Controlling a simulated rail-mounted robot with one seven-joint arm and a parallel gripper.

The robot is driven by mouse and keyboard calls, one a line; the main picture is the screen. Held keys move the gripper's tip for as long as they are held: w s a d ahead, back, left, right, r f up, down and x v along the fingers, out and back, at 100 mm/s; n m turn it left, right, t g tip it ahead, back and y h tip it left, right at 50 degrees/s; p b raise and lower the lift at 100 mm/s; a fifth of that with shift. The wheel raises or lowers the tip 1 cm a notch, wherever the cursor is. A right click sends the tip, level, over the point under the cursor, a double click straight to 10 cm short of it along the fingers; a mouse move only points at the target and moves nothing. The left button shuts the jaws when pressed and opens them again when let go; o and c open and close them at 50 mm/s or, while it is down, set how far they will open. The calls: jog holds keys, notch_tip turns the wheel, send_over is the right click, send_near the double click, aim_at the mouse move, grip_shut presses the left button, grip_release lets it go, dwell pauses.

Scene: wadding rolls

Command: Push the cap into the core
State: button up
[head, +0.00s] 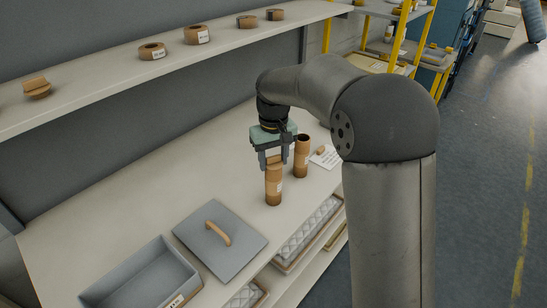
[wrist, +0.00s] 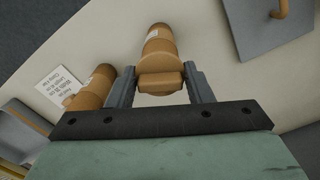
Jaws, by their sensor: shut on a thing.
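A brown cardboard roll (head: 273,190) with a pale label stands upright on the bench. My gripper (head: 273,160) is above it, pointing down. In the wrist view my gripper (wrist: 160,88) is shut on the block-shaped grip of a tan cap (wrist: 160,80). The cap's round disc lies over the top end of the roll (wrist: 158,42); the core's opening is hidden beneath it. I cannot tell how deep the cap sits. A second upright roll (head: 301,160) with a dark open top stands just behind and to the right; it also shows in the wrist view (wrist: 95,90).
A printed card (head: 326,157) and a small tan piece (head: 320,150) lie beyond the second roll. A grey lid (head: 237,262) with a wooden handle and an open grey box (head: 118,286) lie at the front left. A shelf (head: 120,77) with several short rolls runs behind.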

aim_at(274, 157)
jog(key=o, duration=0.6)
jog(key=shift+o, duration=0.2)
jog(key=shift+r, duration=0.1)
notch_tip(274, 157, up, 11)
jog(key=p, duration=0.8)
